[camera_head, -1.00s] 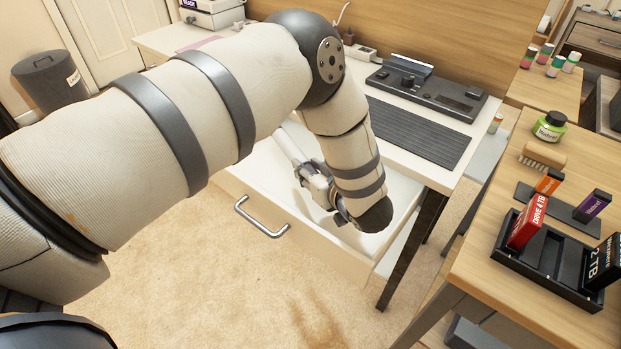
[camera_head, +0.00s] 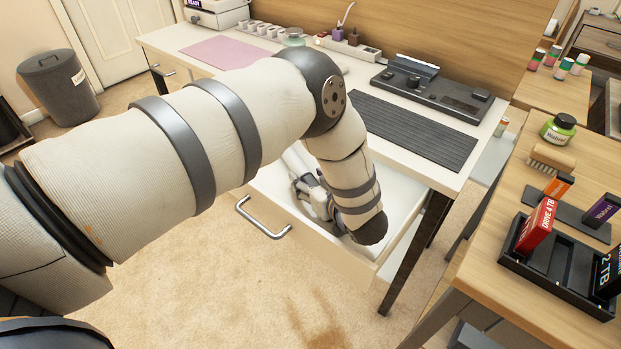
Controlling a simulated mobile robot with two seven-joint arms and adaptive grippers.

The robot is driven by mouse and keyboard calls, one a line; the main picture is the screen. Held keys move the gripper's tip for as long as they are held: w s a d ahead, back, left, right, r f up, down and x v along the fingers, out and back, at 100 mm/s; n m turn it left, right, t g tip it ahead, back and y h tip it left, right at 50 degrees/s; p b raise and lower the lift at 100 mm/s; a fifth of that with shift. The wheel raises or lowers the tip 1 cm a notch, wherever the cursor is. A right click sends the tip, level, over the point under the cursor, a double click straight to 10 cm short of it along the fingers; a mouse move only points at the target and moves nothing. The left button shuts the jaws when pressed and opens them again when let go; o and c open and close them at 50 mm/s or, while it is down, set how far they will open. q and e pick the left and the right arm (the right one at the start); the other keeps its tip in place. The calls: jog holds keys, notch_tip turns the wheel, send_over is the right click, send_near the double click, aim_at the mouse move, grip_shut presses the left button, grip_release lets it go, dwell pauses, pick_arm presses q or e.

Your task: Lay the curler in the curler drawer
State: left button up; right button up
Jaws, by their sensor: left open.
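The drawer (camera_head: 395,195) under the white desk is pulled open, with a white interior and a metal handle. My left arm reaches over it from the left. My left gripper (camera_head: 312,200) is open, low inside the drawer, and partly hidden by my own wrist. A pale rod-like thing (camera_head: 297,160), which looks like the curler, lies in the drawer at the gripper's upper left, close to the fingers. Whether the fingers touch it I cannot tell. My right gripper is not in view.
The white desk (camera_head: 420,170) above holds a dark ribbed mat (camera_head: 415,130), a black control panel (camera_head: 435,90) and a pink mat (camera_head: 225,52). A wooden table at right holds a black rack (camera_head: 560,262) with boxes, a brush (camera_head: 552,158) and a green jar (camera_head: 558,128).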

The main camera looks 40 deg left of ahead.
pick_arm(q)
jog(key=shift+d+r, duration=0.2)
jog(key=shift+r, duration=0.15)
jog(key=v, duration=0.7)
jog(key=shift+s+p, duration=0.1)
jog(key=shift+p, duration=0.2)
